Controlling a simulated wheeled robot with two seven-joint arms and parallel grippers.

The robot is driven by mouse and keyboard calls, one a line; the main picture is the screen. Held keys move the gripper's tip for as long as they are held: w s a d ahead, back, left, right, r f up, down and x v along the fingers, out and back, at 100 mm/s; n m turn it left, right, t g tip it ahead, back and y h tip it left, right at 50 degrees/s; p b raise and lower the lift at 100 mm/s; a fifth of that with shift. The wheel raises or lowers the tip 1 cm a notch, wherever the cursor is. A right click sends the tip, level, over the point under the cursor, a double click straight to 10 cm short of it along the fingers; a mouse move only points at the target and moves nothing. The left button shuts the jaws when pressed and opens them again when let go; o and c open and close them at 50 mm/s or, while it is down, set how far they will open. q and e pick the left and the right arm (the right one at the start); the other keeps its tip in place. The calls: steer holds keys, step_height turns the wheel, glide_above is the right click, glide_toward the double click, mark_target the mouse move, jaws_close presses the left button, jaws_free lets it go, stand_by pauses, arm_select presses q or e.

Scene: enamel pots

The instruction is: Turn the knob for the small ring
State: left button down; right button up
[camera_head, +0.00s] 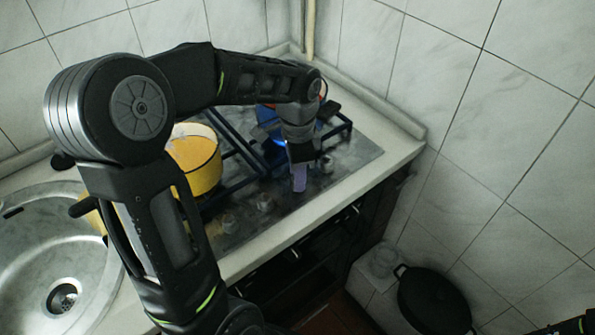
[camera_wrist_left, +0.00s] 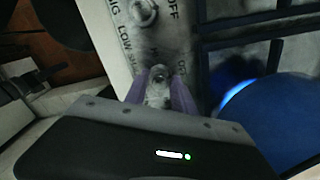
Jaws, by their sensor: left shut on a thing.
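My left gripper (camera_head: 299,182) reaches down over the front right of the gas hob (camera_head: 345,165). In the left wrist view its two purple fingers (camera_wrist_left: 160,92) are shut on a metal knob (camera_wrist_left: 158,84), one finger on each side. Printed marks around the knob are partly hidden by the fingers. Another knob (camera_wrist_left: 144,12) beside it has the words OFF and LOW. In the head view, several knobs line the hob's front edge, among them one left of the gripper (camera_head: 265,203) and one right of it (camera_head: 327,165). A blue flame (camera_head: 280,143) burns near the blue pot (camera_head: 268,114).
A yellow pot (camera_head: 197,160) stands on the left of the hob, partly behind my left arm. The blue pot (camera_wrist_left: 275,115) is close to the gripper's right in the wrist view. A sink (camera_head: 30,270) lies at left. A black pot (camera_head: 433,300) sits low at right.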

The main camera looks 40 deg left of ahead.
arm_select(q)
steer(key=shift+m+p, duration=0.3)
steer(key=shift+m, duration=1.6)
steer(key=c, duration=1)
jaws_free()
steer(key=shift+c, duration=0.2)
step_height(320, 180, up, 8)
steer(key=shift+f, duration=0.1)
